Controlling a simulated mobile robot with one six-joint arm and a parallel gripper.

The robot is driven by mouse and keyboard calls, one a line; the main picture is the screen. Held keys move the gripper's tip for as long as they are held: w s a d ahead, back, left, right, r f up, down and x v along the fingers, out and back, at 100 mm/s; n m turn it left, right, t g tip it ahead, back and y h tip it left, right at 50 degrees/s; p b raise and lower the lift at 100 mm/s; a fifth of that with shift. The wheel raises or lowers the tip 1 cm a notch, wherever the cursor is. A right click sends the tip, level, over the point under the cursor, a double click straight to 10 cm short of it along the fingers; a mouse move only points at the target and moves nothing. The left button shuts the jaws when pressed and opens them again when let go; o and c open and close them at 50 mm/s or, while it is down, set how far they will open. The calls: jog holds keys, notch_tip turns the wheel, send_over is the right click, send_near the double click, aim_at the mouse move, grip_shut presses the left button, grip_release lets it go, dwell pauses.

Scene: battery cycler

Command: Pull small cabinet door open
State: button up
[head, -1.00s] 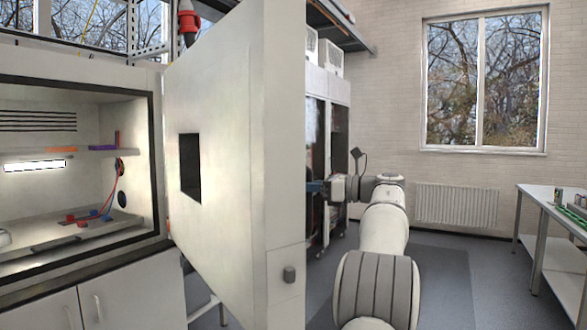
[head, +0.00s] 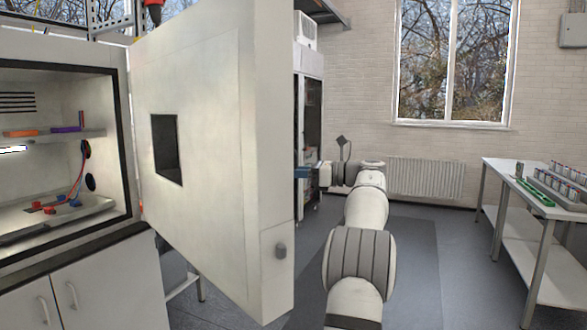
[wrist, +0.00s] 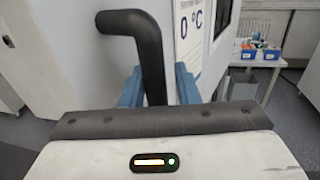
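The small cabinet (head: 65,240) stands at the left in the head view. Its thick white door (head: 200,100) is swung wide open, with a dark square window opening, and its inner face shows. The door's outer side shows in the wrist view (wrist: 75,60), with a black bent handle (wrist: 152,55). My gripper (wrist: 160,88) has its two blue fingers apart, one on each side of the handle's downward bar. A gap shows beside the right finger; contact on the left is unclear.
The cabinet's lit interior holds red, orange and purple items. A tall glass-fronted cabinet (head: 313,120) stands beyond the door. A white table (head: 520,190) with battery racks is at the right.

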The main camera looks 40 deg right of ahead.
jog(key=shift+o, duration=0.7)
jog(key=shift+r, duration=0.1)
jog(key=shift+o, duration=0.3)
jog(key=shift+a+r, duration=0.2)
jog(key=shift+d, duration=0.1)
jog(key=v, duration=0.7)
jog(key=shift+s+d+b, duration=0.15)
jog(key=shift+s+b, duration=0.2)
jog(key=shift+c, duration=0.2)
